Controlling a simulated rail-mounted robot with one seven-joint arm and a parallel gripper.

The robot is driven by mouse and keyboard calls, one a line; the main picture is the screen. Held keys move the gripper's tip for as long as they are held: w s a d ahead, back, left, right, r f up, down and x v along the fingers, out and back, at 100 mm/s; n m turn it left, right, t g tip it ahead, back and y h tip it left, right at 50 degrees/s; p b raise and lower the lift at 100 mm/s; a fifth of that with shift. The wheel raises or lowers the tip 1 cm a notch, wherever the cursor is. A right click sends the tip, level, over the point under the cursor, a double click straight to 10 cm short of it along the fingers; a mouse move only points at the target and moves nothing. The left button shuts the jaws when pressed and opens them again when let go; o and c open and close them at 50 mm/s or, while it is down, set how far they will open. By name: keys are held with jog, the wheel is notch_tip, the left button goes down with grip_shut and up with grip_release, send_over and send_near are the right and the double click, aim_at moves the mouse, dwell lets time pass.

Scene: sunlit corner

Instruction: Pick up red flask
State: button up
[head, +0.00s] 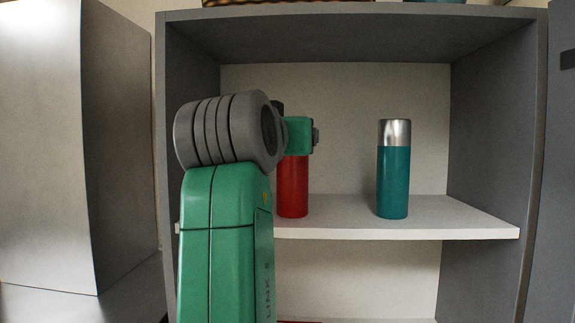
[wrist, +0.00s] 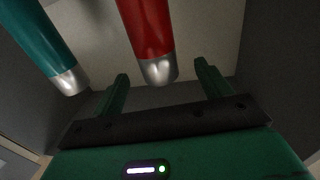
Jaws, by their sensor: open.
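The red flask (head: 292,187) stands upright on the white middle shelf of the grey cabinet, its upper part hidden behind my arm in the head view. In the wrist view the red flask (wrist: 148,35) shows with its silver cap between the two fingers, nearer the right one. My gripper (wrist: 160,78) is open, with its green fingers spread apart. No contact between fingers and flask can be made out. In the head view the fingers are hidden behind my arm.
A teal flask (head: 393,180) with a silver cap stands on the same shelf (head: 450,228) to the right. It also shows in the wrist view (wrist: 38,42), at upper left beyond the left finger. Grey cabinet walls (head: 492,130) enclose the shelf. Shelf room right of the teal flask is clear.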

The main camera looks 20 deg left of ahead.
jog(key=w+p, duration=0.3)
jog(key=w, duration=0.3)
jog(key=shift+a, duration=0.4)
jog(key=c, duration=1.6)
